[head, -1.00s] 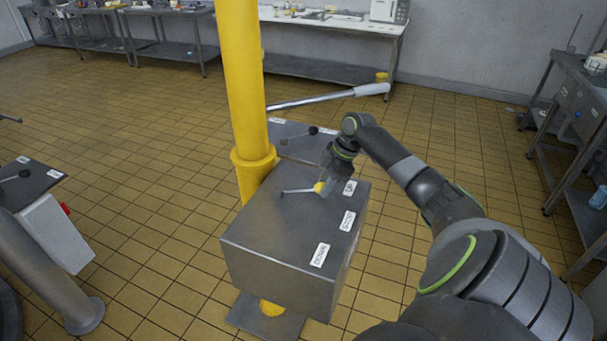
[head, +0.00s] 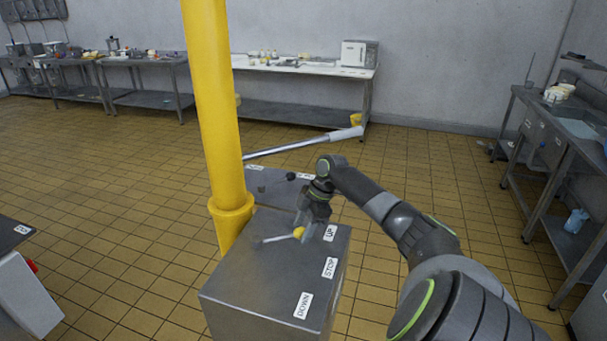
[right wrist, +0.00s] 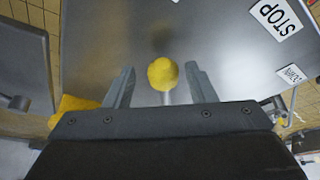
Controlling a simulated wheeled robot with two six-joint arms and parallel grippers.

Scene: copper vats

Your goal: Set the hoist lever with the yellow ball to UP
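The hoist lever is a thin metal rod with a yellow ball (head: 299,232) on its end, on top of a grey metal box (head: 270,277). My right gripper (head: 303,223) is at the ball. In the right wrist view the yellow ball (right wrist: 162,73) sits between the open fingers (right wrist: 160,86), with a gap on both sides. My left gripper is out of view.
A yellow post (head: 212,110) stands at the box's left. Behind the box is another panel with a black-knobbed lever (head: 290,176) and a long silver bar with a pale grip (head: 345,134). A metal bench (head: 560,150) stands right; open tiled floor lies left.

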